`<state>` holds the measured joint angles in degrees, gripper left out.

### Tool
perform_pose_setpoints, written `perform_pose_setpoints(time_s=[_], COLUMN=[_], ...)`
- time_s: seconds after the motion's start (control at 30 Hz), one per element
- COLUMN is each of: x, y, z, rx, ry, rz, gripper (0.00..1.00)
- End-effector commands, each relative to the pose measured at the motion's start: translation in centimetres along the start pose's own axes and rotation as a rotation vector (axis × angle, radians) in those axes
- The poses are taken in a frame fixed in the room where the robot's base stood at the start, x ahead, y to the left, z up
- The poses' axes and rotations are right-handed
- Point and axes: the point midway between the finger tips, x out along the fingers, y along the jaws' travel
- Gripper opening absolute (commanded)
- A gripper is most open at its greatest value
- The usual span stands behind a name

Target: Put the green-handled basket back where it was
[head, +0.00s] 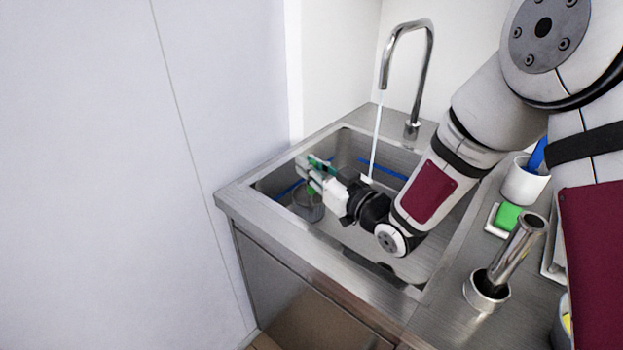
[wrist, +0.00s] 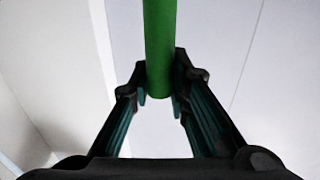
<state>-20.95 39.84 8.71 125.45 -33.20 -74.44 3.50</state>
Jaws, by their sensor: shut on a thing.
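The green handle (wrist: 160,50) of the basket stands between the fingertips of my gripper (wrist: 160,88) in the wrist view, and the fingers are shut on it. In the head view my gripper (head: 318,178) reaches left over the sink basin. The basket (head: 308,204) shows as a grey cylinder below my gripper, inside the basin. A small part of the green handle shows just above it. My gripper hides part of the basket, and I cannot tell whether it touches the basin floor.
Water runs from the curved faucet (head: 430,60) into the sink (head: 255,220), close by my arm. A blue line runs along the basin's inner walls. On the right of the counter are a white cup (head: 525,183), a green block (head: 507,217) and a metal tube (head: 515,255). A pale wall stands at left.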

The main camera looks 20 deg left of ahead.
Motion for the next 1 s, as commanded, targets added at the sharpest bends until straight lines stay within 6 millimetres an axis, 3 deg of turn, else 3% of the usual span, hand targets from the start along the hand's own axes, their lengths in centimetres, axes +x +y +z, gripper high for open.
perform_pose_setpoints(time_s=[0.2, 0.6, 0.63, 0.7, 1.0], x=[0.0, 0.0, 0.0, 0.0, 0.0], y=[0.0, 0.1, 0.0, 0.0, 0.0], z=[3.0, 3.4, 3.4, 3.3, 3.2], rx=[0.001, 0.000, 0.000, 0.000, 0.000], ry=[-0.002, 0.000, -0.001, -0.001, -0.001], rz=[0.000, 0.000, 0.000, 0.000, 0.000], gripper=[0.00, 0.00, 0.23, 0.37, 0.37])
